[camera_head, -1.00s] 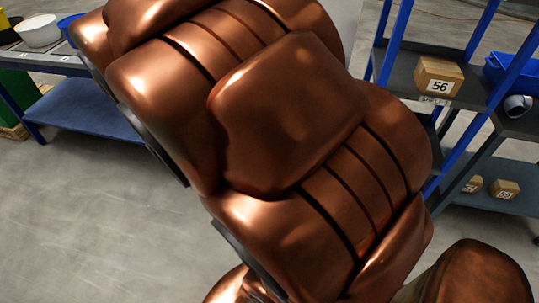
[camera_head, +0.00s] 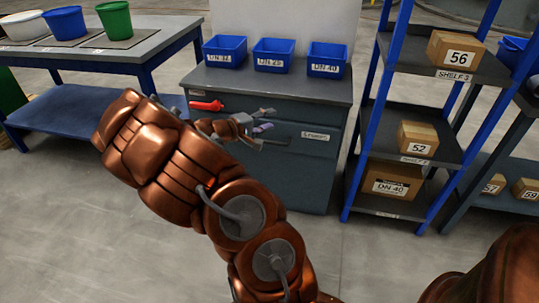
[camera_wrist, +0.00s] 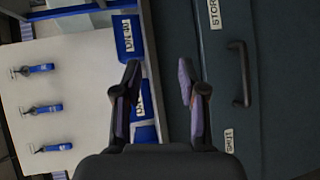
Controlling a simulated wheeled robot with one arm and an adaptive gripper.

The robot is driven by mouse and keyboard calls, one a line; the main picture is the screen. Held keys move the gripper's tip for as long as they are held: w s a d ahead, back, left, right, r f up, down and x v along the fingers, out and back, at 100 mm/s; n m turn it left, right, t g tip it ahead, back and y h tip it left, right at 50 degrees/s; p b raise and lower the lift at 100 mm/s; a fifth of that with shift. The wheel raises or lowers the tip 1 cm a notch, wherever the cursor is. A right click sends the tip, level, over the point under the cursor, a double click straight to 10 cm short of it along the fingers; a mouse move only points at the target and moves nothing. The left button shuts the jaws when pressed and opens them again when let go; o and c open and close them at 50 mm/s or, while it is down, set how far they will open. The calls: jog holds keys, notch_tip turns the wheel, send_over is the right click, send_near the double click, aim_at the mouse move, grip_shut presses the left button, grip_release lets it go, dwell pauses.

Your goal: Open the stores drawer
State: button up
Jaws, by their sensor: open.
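The stores drawer is in a dark grey cabinet (camera_head: 309,178); its front, seen in the wrist view (camera_wrist: 285,90), bears a dark bar handle (camera_wrist: 238,73). A label starting "STOR" and one reading "SHUT" flank the handle there. The drawer looks closed. My gripper (camera_head: 270,122) is in front of the cabinet's upper face in the head view and partly hides it. In the wrist view my gripper (camera_wrist: 158,76) has its two fingers apart with nothing between them. The handle lies to the right of both fingers, apart from them.
Three blue bins (camera_head: 273,55) stand on the cabinet top. A red object (camera_head: 206,105) shows at the cabinet's upper left. A blue-framed shelf (camera_head: 425,72) with boxes stands close on the right. A bench (camera_head: 130,52) with buckets is on the left.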

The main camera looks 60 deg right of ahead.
aim_at(269, 143)
jog(key=w+d+f+n+t+b, duration=0.2)
jog(key=w+f+b, duration=0.15)
jog(key=f, duration=0.65)
jog(key=w+d+f+n+t+b, duration=0.2)
jog(key=w+f+b, duration=0.15)
jog(key=f, duration=0.55)
jog(key=shift+h, duration=0.3)
jog(key=shift+s+d+f+b, duration=0.1)
jog(key=shift+d+f, duration=0.1)
jog(key=shift+d, duration=1.1)
jog(key=shift+d+f+b, duration=0.1)
jog(key=shift+d+f, duration=0.15)
jog(key=shift+d, duration=1)
jog(key=shift+s+d+f+b, duration=0.1)
jog(key=shift+d+f, duration=0.1)
jog(key=shift+d, duration=1.1)
grip_shut()
